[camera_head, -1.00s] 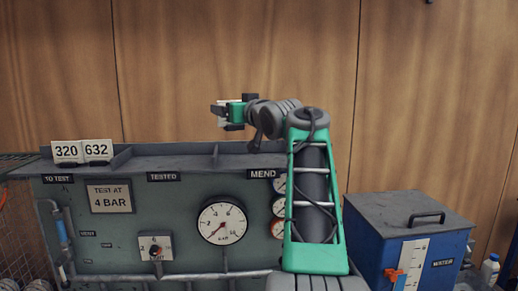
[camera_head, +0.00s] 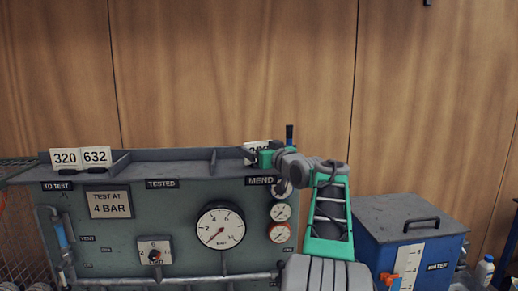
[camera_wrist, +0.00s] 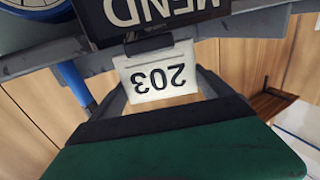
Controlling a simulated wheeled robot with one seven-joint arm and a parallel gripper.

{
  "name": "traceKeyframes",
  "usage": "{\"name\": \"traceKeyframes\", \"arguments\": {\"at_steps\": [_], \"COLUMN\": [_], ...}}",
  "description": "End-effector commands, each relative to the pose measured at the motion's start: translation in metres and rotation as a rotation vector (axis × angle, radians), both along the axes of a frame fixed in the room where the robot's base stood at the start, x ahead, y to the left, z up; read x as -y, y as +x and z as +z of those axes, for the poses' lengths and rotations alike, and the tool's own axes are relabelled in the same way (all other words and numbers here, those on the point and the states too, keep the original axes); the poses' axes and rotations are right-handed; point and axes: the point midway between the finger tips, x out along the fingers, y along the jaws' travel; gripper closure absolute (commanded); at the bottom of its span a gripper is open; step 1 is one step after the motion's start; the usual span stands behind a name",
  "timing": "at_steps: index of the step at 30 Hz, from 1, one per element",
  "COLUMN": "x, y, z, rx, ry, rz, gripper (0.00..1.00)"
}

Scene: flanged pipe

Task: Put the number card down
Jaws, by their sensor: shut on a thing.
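My gripper (camera_head: 253,157) is at the right end of the shelf on top of the grey test panel, just above the MEND label (camera_head: 261,181). It is shut on a white number card (camera_head: 258,146), which is partly hidden by the gripper in the head view. In the wrist view the card (camera_wrist: 157,88) shows its digits upside down, close by the MEND label (camera_wrist: 165,12). I cannot tell whether the card touches the shelf.
The shelf (camera_head: 165,155) has low dividers, and its middle section above the TESTED label (camera_head: 162,184) is empty. Gauges (camera_head: 221,228) are on the panel front below. A blue water tank (camera_head: 432,262) with a grey lid stands to the right.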

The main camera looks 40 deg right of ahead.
Motion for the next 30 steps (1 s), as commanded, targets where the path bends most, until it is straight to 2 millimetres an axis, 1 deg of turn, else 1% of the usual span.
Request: {"name": "traceKeyframes", "arguments": {"at_steps": [3, 4, 7, 13, 16, 17, 20, 27, 30], "x": [0.0, 0.0, 0.0, 0.0, 0.0, 0.0, -0.003, -0.016, -0.02], "y": [0.0, 0.0, 0.0, 0.0, 0.0, -0.002, -0.02, -0.082, -0.102], "z": [-0.005, -0.004, -0.003, -0.003, 0.003, 0.002, -0.003, -0.003, -0.002], "rx": [0.0, 0.0, 0.0, 0.0, 0.0, 0.0, 0.001, 0.002, 0.001], "ry": [0.0, 0.0, 0.0, 0.0, 0.0, 0.0, -0.001, -0.002, -0.001], "rz": [0.0, 0.0, 0.0, 0.0, 0.0, -0.001, -0.003, -0.004, -0.004], "gripper": [0.5, 0.08, 0.0, 0.0, 0.0, 0.0, 0.0, 0.0, 0.0]}}
